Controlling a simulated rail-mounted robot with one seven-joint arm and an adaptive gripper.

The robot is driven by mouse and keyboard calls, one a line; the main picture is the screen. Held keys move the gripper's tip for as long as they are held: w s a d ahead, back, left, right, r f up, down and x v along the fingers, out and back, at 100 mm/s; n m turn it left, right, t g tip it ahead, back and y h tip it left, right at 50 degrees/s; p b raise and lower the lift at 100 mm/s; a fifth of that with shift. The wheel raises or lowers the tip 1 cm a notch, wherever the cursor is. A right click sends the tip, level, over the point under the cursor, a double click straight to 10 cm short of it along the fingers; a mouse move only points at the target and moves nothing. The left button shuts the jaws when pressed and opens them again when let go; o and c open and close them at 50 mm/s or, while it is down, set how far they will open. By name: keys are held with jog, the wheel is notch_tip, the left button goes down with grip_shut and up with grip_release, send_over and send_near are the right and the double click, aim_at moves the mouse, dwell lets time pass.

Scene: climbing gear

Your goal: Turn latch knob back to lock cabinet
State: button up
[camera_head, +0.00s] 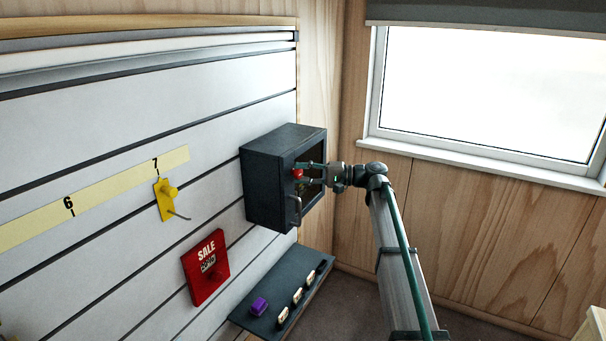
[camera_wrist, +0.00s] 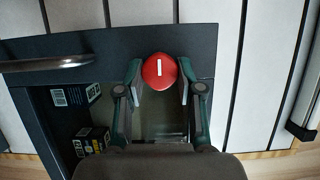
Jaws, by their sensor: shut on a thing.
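The dark cabinet (camera_head: 272,172) hangs on the slatted wall, its glazed door facing right and closed as far as I can see. The red round latch knob (camera_wrist: 159,71) with a white line sits on the door frame; the line runs up and down in the wrist view. The knob also shows in the head view (camera_head: 297,174). My gripper (camera_wrist: 159,84) has its two fingers on either side of the knob and is shut on it. A metal handle bar (camera_wrist: 46,64) is on the same door, left of the knob in the wrist view.
Boxes with labels (camera_wrist: 91,141) show behind the door glass. Below the cabinet, a dark shelf (camera_head: 262,318) carries a purple item (camera_head: 259,306) and several small pale items. A red sale sign (camera_head: 206,267) and a yellow hook (camera_head: 167,200) are on the wall. A window (camera_head: 490,92) is at right.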

dwell(0.4)
jog(key=o, duration=1.1)
jog(key=shift+o, duration=0.2)
jog(key=shift+d, duration=0.1)
jog(key=d, duration=1.2)
jog(key=shift+s, duration=0.2)
jog(key=shift+a, duration=0.1)
